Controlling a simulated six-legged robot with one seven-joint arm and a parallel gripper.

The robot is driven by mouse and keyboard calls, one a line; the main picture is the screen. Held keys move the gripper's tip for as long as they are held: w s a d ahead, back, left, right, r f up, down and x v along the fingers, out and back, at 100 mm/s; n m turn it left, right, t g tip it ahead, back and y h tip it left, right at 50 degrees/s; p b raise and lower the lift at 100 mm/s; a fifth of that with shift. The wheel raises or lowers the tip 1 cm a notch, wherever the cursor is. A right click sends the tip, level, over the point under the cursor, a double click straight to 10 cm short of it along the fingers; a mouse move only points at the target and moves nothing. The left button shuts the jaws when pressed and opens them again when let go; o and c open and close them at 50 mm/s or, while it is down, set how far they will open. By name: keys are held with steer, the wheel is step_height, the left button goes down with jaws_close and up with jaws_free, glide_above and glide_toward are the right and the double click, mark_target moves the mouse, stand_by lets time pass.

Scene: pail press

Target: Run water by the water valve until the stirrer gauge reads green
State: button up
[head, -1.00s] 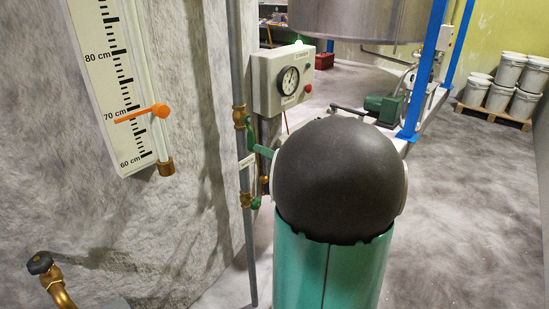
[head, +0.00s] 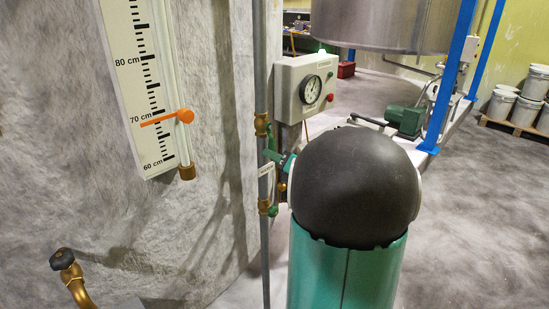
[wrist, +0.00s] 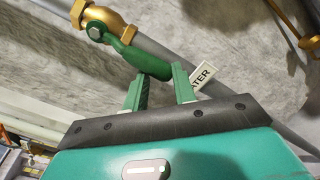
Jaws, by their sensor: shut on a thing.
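The water valve is a brass fitting on a grey pipe (head: 262,60). Its green lever handle (wrist: 138,57) slants down from the brass body in the wrist view, above a tag partly reading "WATER" (wrist: 203,76). My gripper (wrist: 159,73) is shut on the handle's free end. In the head view my arm's dark dome hides most of the gripper, and only part of the green handle (head: 272,155) shows. The stirrer gauge (head: 311,89) is a white round dial on a grey box. Its dark needle points roughly upward; its colour zones are too small to read.
A second brass valve (head: 265,207) sits lower on the pipe. A level scale (head: 140,85) with an orange pointer near 70 cm hangs on the left wall. A brass tap (head: 72,275) is below it. A steel tank (head: 385,25) and white pails (head: 525,112) stand behind.

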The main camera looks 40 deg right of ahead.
steer(key=shift+s+a+r, duration=0.25)
steer(key=shift+a+r, duration=0.2)
steer(key=shift+a, duration=0.35)
steer(key=shift+c, duration=0.2)
steer(key=shift+w+a, duration=0.1)
steer(key=shift+a, duration=0.1)
steer(key=shift+a+r, duration=0.2)
steer(key=shift+a, duration=0.3)
steer(key=shift+a+r, duration=0.15)
steer(key=shift+a, duration=0.3)
steer(key=shift+c, duration=0.4)
steer(key=shift+a, duration=0.1)
steer(key=shift+f, duration=0.1)
